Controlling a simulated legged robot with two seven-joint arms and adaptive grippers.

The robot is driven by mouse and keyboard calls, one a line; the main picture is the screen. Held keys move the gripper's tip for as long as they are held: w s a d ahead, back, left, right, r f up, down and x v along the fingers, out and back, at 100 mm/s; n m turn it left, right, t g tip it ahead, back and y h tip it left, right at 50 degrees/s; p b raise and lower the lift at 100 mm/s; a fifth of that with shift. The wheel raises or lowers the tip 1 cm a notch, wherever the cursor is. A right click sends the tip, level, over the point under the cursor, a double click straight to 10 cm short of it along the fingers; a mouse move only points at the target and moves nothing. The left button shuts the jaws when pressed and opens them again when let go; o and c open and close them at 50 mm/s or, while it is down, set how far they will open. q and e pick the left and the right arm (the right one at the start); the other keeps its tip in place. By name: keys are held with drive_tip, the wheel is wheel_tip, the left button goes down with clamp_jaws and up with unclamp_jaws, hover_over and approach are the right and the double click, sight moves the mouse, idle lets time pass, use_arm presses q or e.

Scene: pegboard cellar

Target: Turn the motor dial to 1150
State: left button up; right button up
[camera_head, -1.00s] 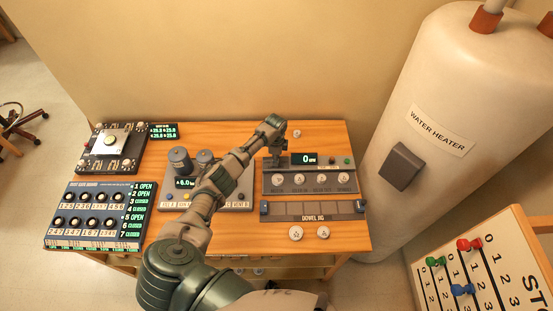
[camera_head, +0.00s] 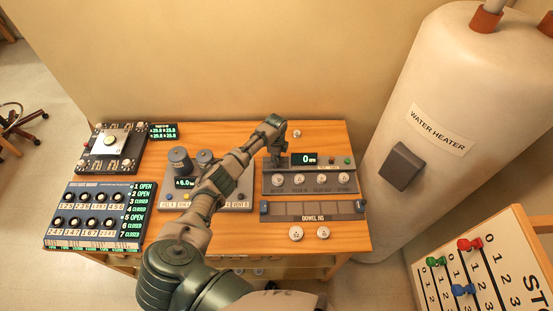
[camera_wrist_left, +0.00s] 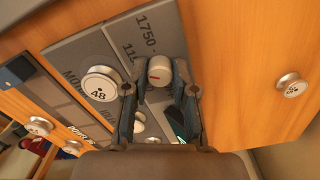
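The motor panel (camera_head: 330,185) stands at the right of the bench, its green display (camera_head: 304,159) reading 0. In the left wrist view the motor dial (camera_wrist_left: 159,70), a pale round knob with a red mark, sits on a grey plate (camera_wrist_left: 115,45) printed with 1750 and a partly hidden number starting 11. My left gripper (camera_head: 276,158) is over the panel's left part. In the left wrist view its fingers (camera_wrist_left: 156,80) are apart, one on each side of the dial, with a gap visible on the left side. My right gripper is not in view.
A white knob marked 48 (camera_wrist_left: 100,84) lies close to the left finger. Another loose knob (camera_wrist_left: 292,87) is on the wood. The dowel jig (camera_head: 315,210) lies in front of the panel. The water heater (camera_head: 440,110) stands to the right.

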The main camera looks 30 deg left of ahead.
use_arm(q)
drive_tip(key=o, duration=0.4)
drive_tip(key=shift+w+a+r, duration=0.1)
drive_tip(key=shift+a+r, duration=0.1)
drive_tip(key=shift+a, duration=0.05)
drive_tip(key=shift+o, duration=0.2)
drive_tip(key=shift+f, duration=0.1)
wheel_tip(320, 180, up, 12)
drive_tip(key=shift+a, duration=0.15)
drive_tip(key=shift+f, duration=0.15)
